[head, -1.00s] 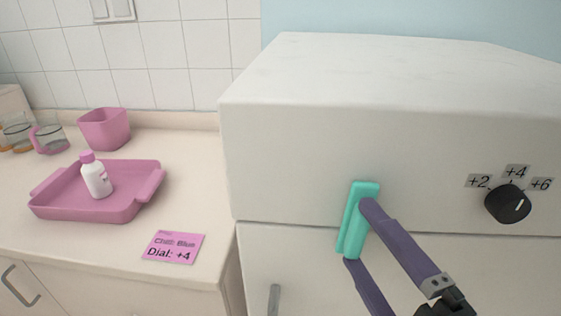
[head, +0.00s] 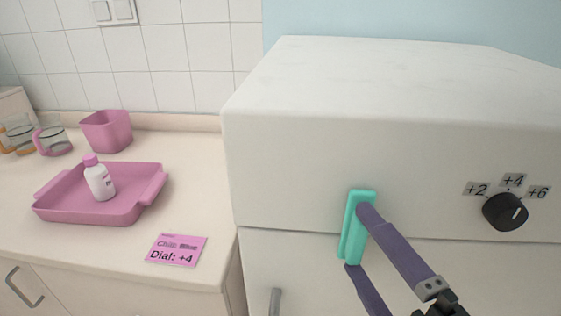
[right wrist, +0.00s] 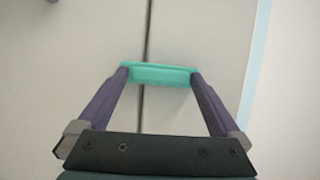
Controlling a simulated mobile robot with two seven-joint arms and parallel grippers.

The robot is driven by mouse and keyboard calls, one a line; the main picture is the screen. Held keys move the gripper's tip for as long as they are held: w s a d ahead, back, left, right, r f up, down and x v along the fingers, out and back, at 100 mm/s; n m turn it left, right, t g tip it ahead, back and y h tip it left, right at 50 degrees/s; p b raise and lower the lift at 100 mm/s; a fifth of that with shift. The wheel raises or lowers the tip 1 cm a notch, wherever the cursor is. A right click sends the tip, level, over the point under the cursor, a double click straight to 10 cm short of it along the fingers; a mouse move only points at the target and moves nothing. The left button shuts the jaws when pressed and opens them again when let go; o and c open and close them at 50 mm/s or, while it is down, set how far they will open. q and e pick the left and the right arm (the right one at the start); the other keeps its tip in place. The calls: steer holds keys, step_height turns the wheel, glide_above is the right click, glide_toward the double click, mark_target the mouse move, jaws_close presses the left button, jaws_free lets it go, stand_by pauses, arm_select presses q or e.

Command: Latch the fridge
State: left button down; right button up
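The white fridge (head: 300,165) stands at the right, with a dark seam between its upper part and the door (head: 300,262) below. A teal latch (head: 352,230) stands nearly upright across this seam; in the right wrist view the latch (right wrist: 160,75) also crosses the seam. My right gripper (head: 360,238) has its two purple fingers at the latch's two ends, one near the top and one at the bottom. In the right wrist view, the fingers of my right gripper (right wrist: 159,78) appear to touch both ends. My left gripper is not in view.
A black dial (head: 505,212) with +2, +4 and +6 labels sits right of the latch. On the counter (head: 100,255) at the left are a pink tray (head: 125,205) with a white bottle (head: 98,180), a pink bin (head: 107,132), glass mugs (head: 53,139) and a pink note (head: 176,250).

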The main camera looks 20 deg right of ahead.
steer(key=shift+s, duration=0.1)
steer(key=s+a+b, duration=0.1)
steer(key=s+b, duration=0.1)
steer(key=s, duration=0.7)
steer(key=shift+s+a, duration=0.3)
